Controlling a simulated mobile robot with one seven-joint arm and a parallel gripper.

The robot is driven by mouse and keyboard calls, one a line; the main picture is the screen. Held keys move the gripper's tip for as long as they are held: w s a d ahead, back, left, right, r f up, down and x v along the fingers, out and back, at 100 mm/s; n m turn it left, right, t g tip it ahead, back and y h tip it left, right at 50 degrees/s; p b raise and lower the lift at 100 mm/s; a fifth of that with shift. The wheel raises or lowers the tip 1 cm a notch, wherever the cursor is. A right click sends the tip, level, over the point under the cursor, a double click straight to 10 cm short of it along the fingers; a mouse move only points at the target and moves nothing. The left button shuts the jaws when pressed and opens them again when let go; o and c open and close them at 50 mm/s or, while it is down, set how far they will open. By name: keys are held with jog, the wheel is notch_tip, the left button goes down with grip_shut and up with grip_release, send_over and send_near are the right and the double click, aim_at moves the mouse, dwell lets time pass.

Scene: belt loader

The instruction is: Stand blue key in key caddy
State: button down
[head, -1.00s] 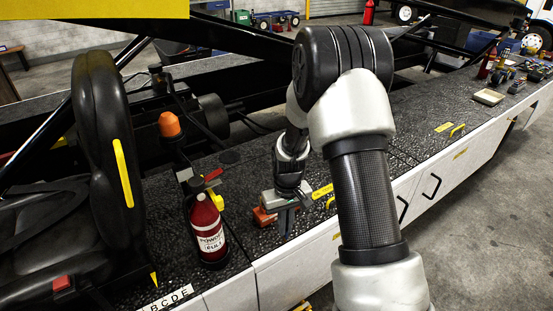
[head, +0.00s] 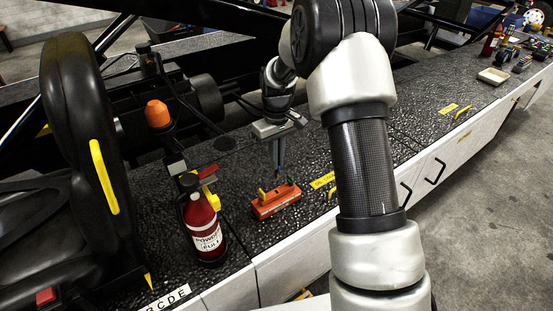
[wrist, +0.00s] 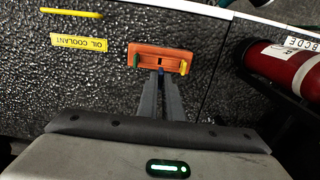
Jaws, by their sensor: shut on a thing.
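The orange key caddy (head: 277,204) lies on the black textured deck, right of the fire extinguisher. In the wrist view, the caddy (wrist: 161,51) is just beyond the fingertips. A green key (wrist: 137,60) and a yellow key (wrist: 183,67) stand near its two ends, with a small dark slot between them. My gripper (head: 278,172) points down behind the caddy. In the wrist view, my gripper (wrist: 160,76) is shut on the blue key (wrist: 161,71), of which only a small dark-blue bit shows. I cannot tell whether the key touches the caddy.
A red fire extinguisher (head: 204,228) stands left of the caddy, with an orange beacon (head: 158,114) behind it. A yellow oil coolant label (wrist: 79,43) and a yellow handle (wrist: 71,13) are nearby. The deck around the caddy is otherwise clear.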

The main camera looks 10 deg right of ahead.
aim_at(277, 177)
jog(key=shift+f+b, duration=1.75)
jog(key=shift+f, duration=1.1)
jog(key=shift+f+b, duration=1)
jog(key=shift+f, duration=0.5)
jog(key=c, duration=1.8)
grip_release()
jog(key=shift+c, duration=0.2)
jog(key=shift+r, duration=0.15)
notch_tip(277, 177, up, 16)
jog(key=shift+r+p, duration=0.1)
jog(key=shift+p, duration=0.35)
jog(key=shift+r, duration=0.5)
